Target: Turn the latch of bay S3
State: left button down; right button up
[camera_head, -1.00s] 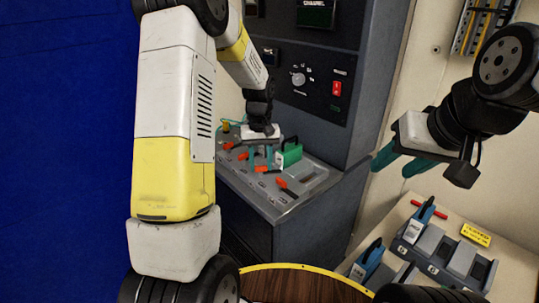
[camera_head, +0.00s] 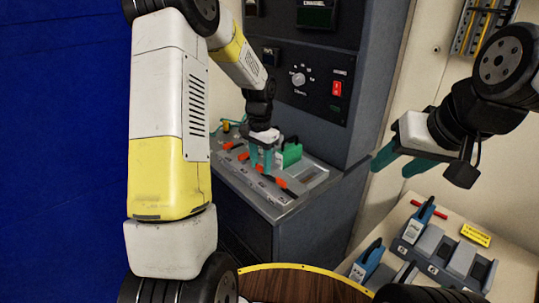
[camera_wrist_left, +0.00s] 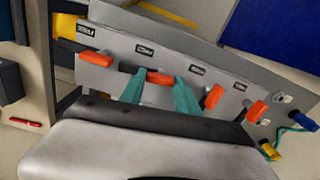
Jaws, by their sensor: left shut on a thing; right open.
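A grey bay panel (camera_head: 246,186) on a dark cabinet carries a row of orange latches. My left gripper (camera_head: 262,172) reaches down onto this row. In the left wrist view its teal fingertips (camera_wrist_left: 158,88) are shut on an orange latch (camera_wrist_left: 160,77), the second from the left there. The latch lies crosswise, with a dark part at its left end. Other orange latches sit to its left (camera_wrist_left: 95,58) and right (camera_wrist_left: 213,97). The bay labels are too small to read, so I cannot confirm S3. My right gripper (camera_head: 397,163) is open and empty in the air.
A green handled block (camera_head: 289,154) stands on the panel just behind the left gripper. A tall control cabinet with a knob (camera_head: 298,79) and red switch (camera_head: 337,89) rises behind. At lower right, a pale table (camera_head: 511,237) holds blue handled blocks and grey holders.

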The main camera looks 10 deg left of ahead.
aim_at(261, 166)
pick_arm(q)
jog(key=shift+m, duration=0.6)
jog(key=c, duration=0.9)
grip_release()
notch_tip(261, 166, up, 8)
jog(key=shift+f, duration=0.1)
jog(key=shift+s, duration=0.1)
